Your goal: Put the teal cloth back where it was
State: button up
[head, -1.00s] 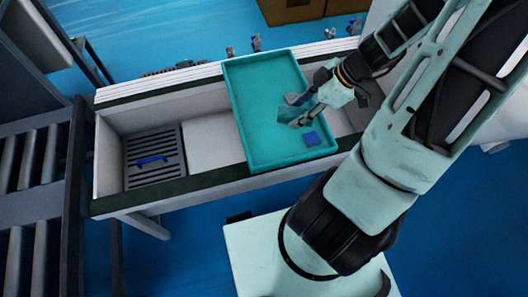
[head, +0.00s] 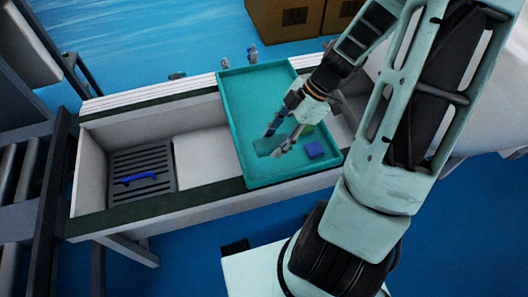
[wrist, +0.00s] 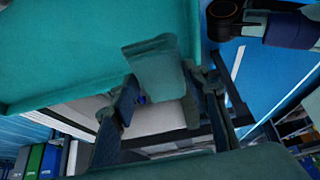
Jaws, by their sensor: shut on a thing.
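My gripper (head: 279,143) is over the teal tray (head: 240,135) in the head view. It is shut on the teal cloth (head: 264,146), a dull dark-teal piece that hangs out at the left of the fingers. In the wrist view, the cloth (wrist: 155,68) stands out between the two fingers of my gripper (wrist: 160,92), with the tray (wrist: 60,45) behind it. I cannot tell whether the cloth touches the tray floor.
A blue block (head: 314,150) lies in the tray, right of my gripper. A greenish item (head: 306,129) is partly hidden behind the gripper. A blue-handled thing (head: 138,178) lies on a dark grate (head: 160,160) in the white trough. Cardboard boxes (head: 290,18) stand beyond.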

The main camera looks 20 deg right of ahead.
aim_at(278, 133)
jog(key=f, duration=0.1)
jog(key=w+a+f, duration=0.1)
jog(key=w+a+f+b, duration=0.1)
jog(key=f, duration=0.1)
jog(key=shift+w+a+f, duration=0.1)
jog(key=shift+w+a, duration=0.05)
notch_tip(278, 133, down, 3)
jog(key=shift+w+a+f+b, duration=0.1)
jog(key=shift+w+f+b, duration=0.1)
jog(key=shift+b, duration=0.5)
jog(key=o, duration=1.1)
jog(key=shift+s, duration=0.1)
jog(key=p+v, duration=0.3)
jog(key=v, duration=0.9)
jog(key=shift+r+p, duration=0.1)
jog(key=shift+p, duration=0.25)
